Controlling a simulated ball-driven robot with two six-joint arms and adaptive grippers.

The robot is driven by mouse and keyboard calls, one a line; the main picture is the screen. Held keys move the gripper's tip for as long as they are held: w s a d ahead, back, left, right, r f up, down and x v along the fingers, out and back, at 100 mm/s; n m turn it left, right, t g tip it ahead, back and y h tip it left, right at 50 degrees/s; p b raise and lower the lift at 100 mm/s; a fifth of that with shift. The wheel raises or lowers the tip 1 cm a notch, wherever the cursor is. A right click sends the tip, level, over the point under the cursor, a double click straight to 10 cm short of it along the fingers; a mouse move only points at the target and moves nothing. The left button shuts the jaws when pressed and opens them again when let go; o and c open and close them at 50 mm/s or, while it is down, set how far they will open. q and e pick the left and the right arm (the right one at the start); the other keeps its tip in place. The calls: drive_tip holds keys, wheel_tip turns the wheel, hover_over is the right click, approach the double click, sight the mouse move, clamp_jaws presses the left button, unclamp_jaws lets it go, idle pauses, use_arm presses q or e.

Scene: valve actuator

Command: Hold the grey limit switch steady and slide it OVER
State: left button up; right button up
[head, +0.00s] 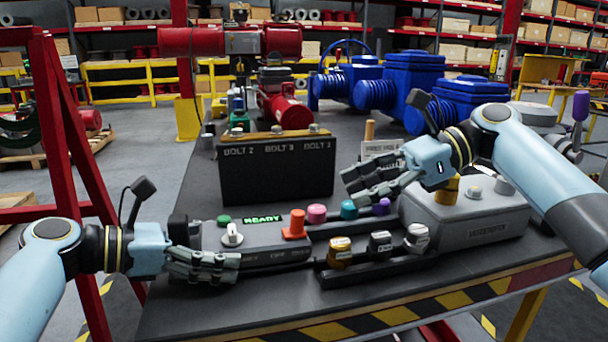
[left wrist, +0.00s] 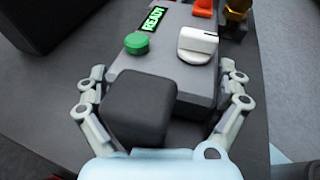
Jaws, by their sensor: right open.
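A long grey box (head: 270,255) lies on the dark table, with a lit READY display, a green button and a white knob (head: 232,234) on top. I cannot tell for sure which grey part is the limit switch. My left gripper (head: 230,262) is at the box's left end. In the left wrist view its fingers are spread on both sides of the box, with a dark block (left wrist: 140,108) between them; contact is unclear. My right gripper (head: 350,185) is open and empty above the table, left of a larger grey unit (head: 485,218).
An orange part (head: 296,224) stands at the box's right end. A low tray (head: 375,270) holds several small parts. A black bolt rack (head: 277,170) stands behind. Blue valve bodies (head: 410,85) and a red actuator (head: 230,42) fill the back.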

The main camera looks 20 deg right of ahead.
use_arm(q)
drive_tip(key=shift+s+d, duration=0.1)
drive_tip(key=shift+d, duration=0.25)
